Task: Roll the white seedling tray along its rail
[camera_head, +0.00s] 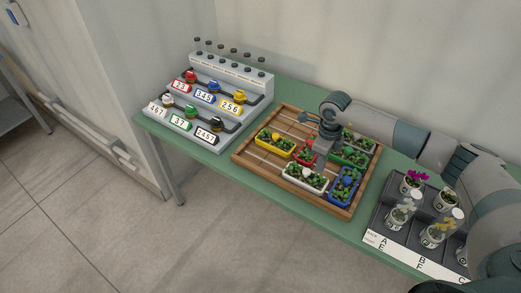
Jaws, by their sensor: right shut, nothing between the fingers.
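The white seedling tray (291,178) holds small green plants. It sits near the front edge of the wooden rail board (262,169), with a blue tray to its right. The right wrist and arm hide part of the board behind. My left gripper is not in view.
Yellow (275,143), red (305,155), blue (344,187) and green (350,155) trays share the board. A grey stepped stand (215,120) with numbered tags is at the left. A dark rack (392,246) of potted orchids is at the right. The green bench (215,160) has a bare strip in front.

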